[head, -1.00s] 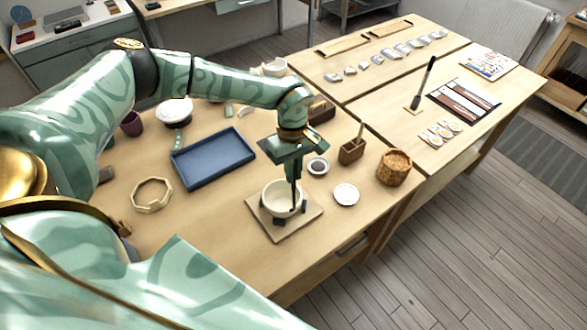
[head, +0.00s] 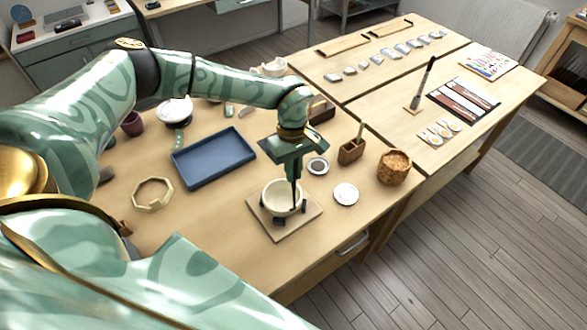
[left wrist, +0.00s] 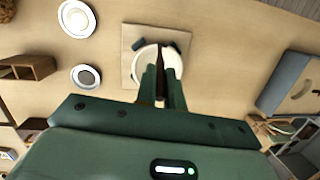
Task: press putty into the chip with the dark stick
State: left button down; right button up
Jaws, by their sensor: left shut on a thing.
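My left gripper (head: 295,176) is shut on the dark stick (head: 294,194), which points down at the white bowl. In the left wrist view, the gripper (left wrist: 161,97) holds the dark stick (left wrist: 160,80) between its fingers, over the bowl. The white bowl (head: 272,197) stands on a square board (head: 267,229) near the table's front edge; it also shows in the left wrist view (left wrist: 141,68). Dark supports stand at its side. The stick's tip is at the bowl, but I cannot tell whether it touches. The chip and any putty in it cannot be made out. My right gripper is not in view.
A white dish (head: 346,194) and a small dish with a grey middle (head: 318,166) lie right of the board. A wooden holder (head: 351,151) and a cork-like pot (head: 394,167) stand farther right. A blue tray (head: 213,158) and an angular ring (head: 153,194) lie to the left.

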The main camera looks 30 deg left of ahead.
pick_arm(q)
jog(key=shift+r+p, duration=3.5)
jog(key=shift+r, duration=0.6)
jog(key=shift+f, duration=0.15)
